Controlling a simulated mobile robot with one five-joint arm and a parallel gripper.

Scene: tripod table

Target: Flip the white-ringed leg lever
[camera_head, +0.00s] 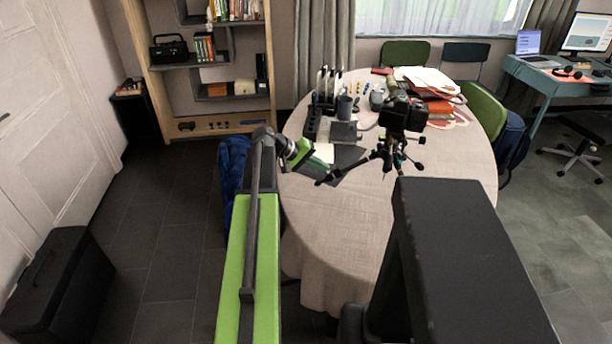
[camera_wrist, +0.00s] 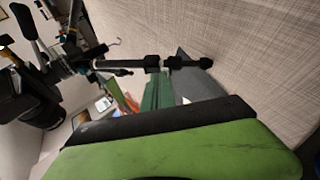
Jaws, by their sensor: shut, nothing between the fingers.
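A black tripod (camera_head: 386,150) stands on the round table, carrying a black camera (camera_head: 402,115). One of its legs reaches left and low across the tabletop. In the wrist view that tripod leg (camera_wrist: 188,62) runs sideways, with dark clamps along it and a small lever-like part beneath. I cannot make out a white ring on any lever. My gripper (camera_head: 303,153) is over the table's left side, left of the tripod and apart from it as far as I can tell. It is shut and empty. Its green and black body (camera_wrist: 165,145) fills the bottom of the wrist view.
The table (camera_head: 335,245) has a bare front part. Dark and green flat items lie under the left leg.

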